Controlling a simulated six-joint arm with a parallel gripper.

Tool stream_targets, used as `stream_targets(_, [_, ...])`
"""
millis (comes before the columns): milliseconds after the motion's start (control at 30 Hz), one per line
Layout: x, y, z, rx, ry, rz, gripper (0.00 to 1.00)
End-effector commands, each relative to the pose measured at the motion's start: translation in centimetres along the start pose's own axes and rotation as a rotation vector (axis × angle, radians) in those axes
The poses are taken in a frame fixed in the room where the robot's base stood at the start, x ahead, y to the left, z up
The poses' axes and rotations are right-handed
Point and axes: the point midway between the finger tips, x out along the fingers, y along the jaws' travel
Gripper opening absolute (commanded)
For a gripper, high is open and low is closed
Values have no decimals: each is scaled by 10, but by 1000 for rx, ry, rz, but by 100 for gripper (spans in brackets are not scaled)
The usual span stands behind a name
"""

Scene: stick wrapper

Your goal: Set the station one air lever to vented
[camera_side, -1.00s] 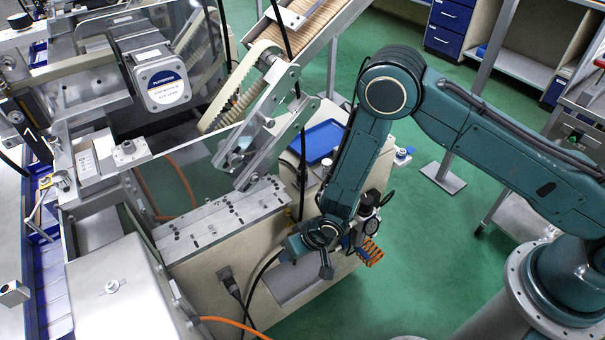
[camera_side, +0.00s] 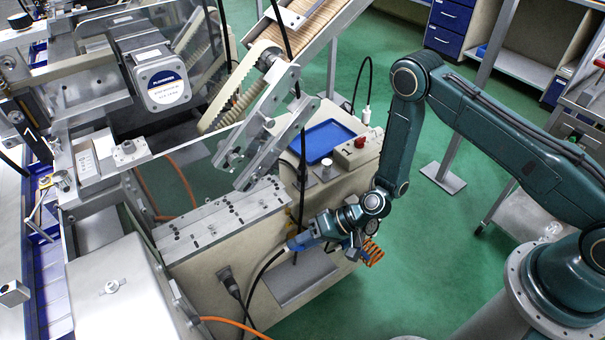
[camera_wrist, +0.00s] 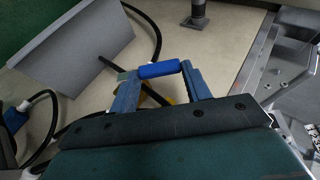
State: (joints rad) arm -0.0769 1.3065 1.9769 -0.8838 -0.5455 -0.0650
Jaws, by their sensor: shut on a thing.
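My gripper (camera_wrist: 159,82) has its two blue fingers shut on a blue cylindrical handle (camera_wrist: 158,69), which lies crosswise between the fingertips in the wrist view. I take this handle to be the air lever's grip; no label shows on it. A yellow part (camera_wrist: 168,99) shows just behind the fingers, mostly hidden. In the side view my gripper (camera_side: 296,243) points left, low beside the beige cabinet (camera_side: 221,279). The handle is too small there to make out clearly, and which position the lever is in cannot be told.
A grey plate (camera_wrist: 75,45) and black cables lie close to my gripper. A blue tray (camera_side: 326,141) and a box with a red button (camera_side: 357,150) sit behind it. An aluminium rail (camera_side: 218,222) runs to its left.

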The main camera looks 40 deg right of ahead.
Motion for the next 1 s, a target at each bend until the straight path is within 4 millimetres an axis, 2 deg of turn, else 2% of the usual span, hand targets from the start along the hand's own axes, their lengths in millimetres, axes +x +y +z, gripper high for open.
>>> stream_targets(600, [-15, 14, -5, 146, -2, -352, 7])
stream_targets(1000, [-18, 16, -6, 181, -5, -438, 7])
